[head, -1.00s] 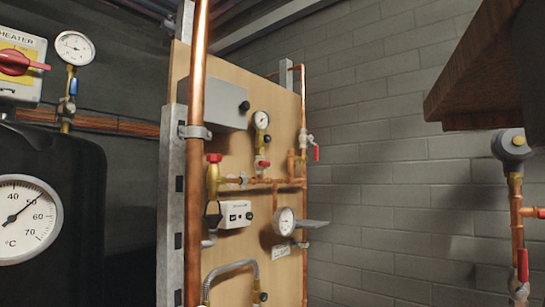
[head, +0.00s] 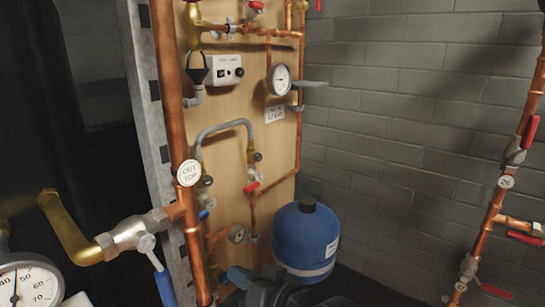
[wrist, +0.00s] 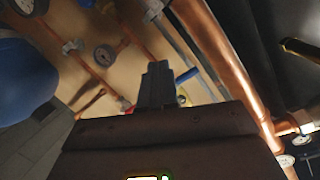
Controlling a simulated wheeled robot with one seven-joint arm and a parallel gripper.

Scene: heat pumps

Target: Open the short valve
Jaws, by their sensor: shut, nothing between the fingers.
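Several valves are in view and I cannot tell which one is the short valve. A red-handled valve (head: 253,186) sits low on the wooden board. A small blue-handled valve (head: 204,214) is to its left. A larger blue-lever valve (head: 163,283) hangs on the brass pipe at the lower left. My gripper (head: 268,284) is a dark shape at the bottom of the head view, below the board. In the wrist view my gripper (wrist: 157,75) is shut and empty, pointing toward the board. A blue handle (wrist: 187,75) shows just right of its tips. The gripper hides part of the pipes.
A blue tank (head: 305,240) stands right of my gripper. A thick copper pipe (head: 172,110) runs vertically along the board's left edge. Copper pipes with red levers (head: 528,132) are at the far right. A round gauge (head: 28,283) is at the lower left.

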